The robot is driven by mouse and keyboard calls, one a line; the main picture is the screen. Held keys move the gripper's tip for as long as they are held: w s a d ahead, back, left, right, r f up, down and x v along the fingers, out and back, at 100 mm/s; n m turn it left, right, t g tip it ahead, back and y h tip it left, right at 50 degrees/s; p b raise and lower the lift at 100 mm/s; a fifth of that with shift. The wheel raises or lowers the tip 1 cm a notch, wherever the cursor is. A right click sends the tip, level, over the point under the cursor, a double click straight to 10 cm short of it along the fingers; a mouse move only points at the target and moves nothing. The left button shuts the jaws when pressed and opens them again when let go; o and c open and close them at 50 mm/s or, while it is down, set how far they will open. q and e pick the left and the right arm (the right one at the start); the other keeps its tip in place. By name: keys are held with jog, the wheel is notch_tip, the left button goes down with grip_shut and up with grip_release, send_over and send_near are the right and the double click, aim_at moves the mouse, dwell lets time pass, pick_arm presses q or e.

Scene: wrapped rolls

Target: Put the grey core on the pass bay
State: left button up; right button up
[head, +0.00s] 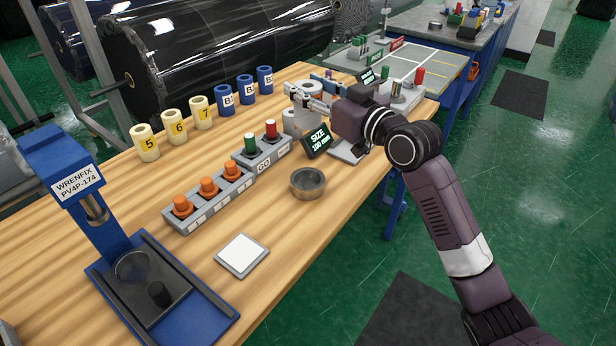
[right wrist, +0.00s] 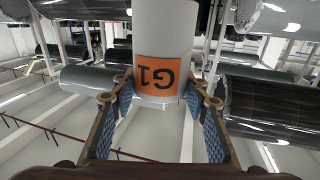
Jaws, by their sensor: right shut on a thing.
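The grey core (right wrist: 160,35), with an orange G1 label that appears upside down, is between the fingers of my right gripper (right wrist: 160,110) in the right wrist view. Both blue-padded fingers close on its sides. In the head view my right gripper (head: 303,93) is at the far part of the wooden table, with a pale grey cylinder (head: 297,122) at its fingertips. Whether that cylinder touches the surface below cannot be told. My left gripper is not in view.
A size display (head: 318,140) reading 100 mm stands close to my right gripper. Yellow rolls (head: 175,131) and blue rolls (head: 246,88) line the back edge. An orange-plug rack (head: 208,208), metal ring (head: 307,190), white pad (head: 242,255) and blue press (head: 75,180) are nearer.

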jog(key=shift+f+b, duration=1.2)
jog(key=shift+f, duration=8.2)
jog(key=shift+f+b, duration=0.15)
jog(key=shift+b, duration=0.15)
jog(key=o, duration=1.3)
jog(key=shift+c, duration=0.2)
